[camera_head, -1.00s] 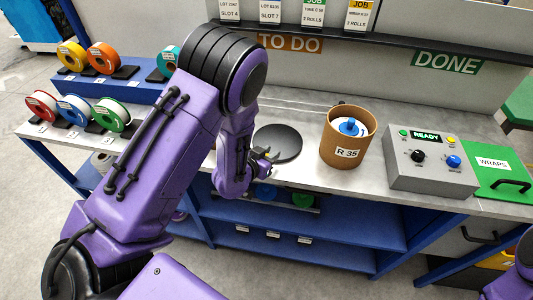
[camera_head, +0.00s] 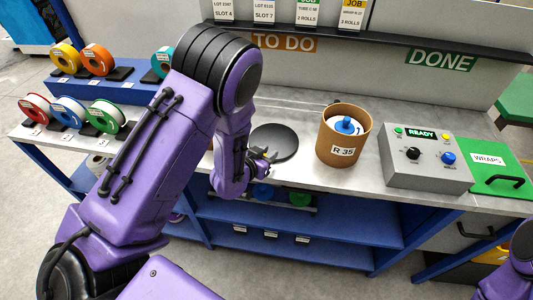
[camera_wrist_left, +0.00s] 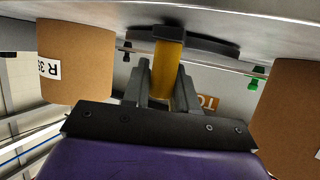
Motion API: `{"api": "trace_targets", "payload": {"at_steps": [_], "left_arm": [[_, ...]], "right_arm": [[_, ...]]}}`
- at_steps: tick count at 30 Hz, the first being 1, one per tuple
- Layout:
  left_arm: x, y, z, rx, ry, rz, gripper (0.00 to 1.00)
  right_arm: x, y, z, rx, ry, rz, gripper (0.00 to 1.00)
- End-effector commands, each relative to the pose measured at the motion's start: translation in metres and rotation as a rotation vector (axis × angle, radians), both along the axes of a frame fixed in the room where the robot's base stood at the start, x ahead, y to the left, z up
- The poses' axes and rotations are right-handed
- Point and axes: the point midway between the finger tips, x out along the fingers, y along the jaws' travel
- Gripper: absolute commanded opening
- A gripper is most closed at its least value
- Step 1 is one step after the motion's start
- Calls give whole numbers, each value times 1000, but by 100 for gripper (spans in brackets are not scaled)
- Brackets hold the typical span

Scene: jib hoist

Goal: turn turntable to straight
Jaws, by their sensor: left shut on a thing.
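The turntable (camera_head: 275,143) is a black disc on the grey bench top, left of the brown drum marked R 35 (camera_head: 343,136). My left gripper (camera_head: 262,163) is at the disc's near edge. In the left wrist view its fingers (camera_wrist_left: 165,85) are on both sides of a yellow upright grip (camera_wrist_left: 168,62) below a dark curved part, shut on it. The drum also shows in that view (camera_wrist_left: 85,60). The grip is hidden behind my gripper in the head view. My right gripper is out of view.
A grey control box (camera_head: 428,157) with a READY display stands right of the drum. A green WRAPS panel (camera_head: 490,178) is farther right. Coloured spools (camera_head: 65,112) stand at left. Another brown drum (camera_wrist_left: 290,110) shows at the right of the left wrist view.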

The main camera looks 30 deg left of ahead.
Motion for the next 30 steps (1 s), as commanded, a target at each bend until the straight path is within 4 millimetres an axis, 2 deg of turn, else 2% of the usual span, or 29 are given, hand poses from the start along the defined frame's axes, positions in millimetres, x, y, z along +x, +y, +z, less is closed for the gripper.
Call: {"api": "trace_targets", "payload": {"at_steps": [29,30], "left_arm": [[4,1,5,-1,-15,2,0],[4,1,5,-1,-15,2,34]], "right_arm": [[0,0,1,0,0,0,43],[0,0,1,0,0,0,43]]}}
